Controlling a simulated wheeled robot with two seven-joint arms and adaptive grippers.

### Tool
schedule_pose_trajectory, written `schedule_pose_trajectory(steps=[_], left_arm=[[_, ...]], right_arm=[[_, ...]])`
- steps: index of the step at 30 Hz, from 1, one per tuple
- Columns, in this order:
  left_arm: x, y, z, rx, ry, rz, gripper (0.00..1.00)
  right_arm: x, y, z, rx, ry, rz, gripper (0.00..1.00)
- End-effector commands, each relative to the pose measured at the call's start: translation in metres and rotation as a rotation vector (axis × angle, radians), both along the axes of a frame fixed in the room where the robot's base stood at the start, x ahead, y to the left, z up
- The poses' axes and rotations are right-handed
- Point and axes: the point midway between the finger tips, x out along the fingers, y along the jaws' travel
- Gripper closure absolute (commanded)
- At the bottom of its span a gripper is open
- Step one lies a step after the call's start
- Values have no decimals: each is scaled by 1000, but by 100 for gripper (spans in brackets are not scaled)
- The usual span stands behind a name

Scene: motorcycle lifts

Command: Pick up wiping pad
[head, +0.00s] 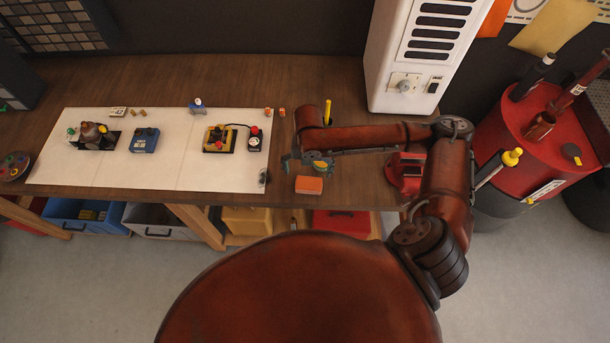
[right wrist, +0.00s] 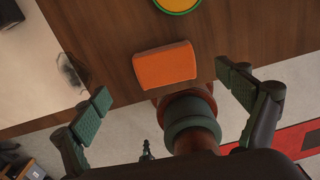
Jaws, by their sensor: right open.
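The wiping pad, an orange block (head: 309,185), lies flat on the wooden workbench near its front edge in the head view. It also shows whole in the right wrist view (right wrist: 165,66). My right gripper (head: 305,164) is above the bench, just behind the pad as the head sees it. In the right wrist view its two green-padded fingers (right wrist: 162,86) are spread wide, with the pad beyond and between them. Nothing is held, and the pad appears apart from both fingers. My left gripper is not in either view.
A white mat (head: 185,165) with small devices covers the bench to the left. A small clear object (head: 263,177) sits at its right corner. A red device (head: 405,172) stands to the right. A white cabinet (head: 385,45) stands behind.

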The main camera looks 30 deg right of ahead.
Motion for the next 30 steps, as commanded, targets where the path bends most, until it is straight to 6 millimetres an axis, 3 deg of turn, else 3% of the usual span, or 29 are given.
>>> schedule_pose_trajectory(steps=[18, 26, 30], left_arm=[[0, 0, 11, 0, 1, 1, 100], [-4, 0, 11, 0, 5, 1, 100], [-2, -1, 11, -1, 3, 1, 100]], right_arm=[[-9, -6, -72, 0, 2, -20, 7], [-8, -5, -76, 0, 1, -18, 7], [-8, -5, -76, 0, 1, -17, 16]])
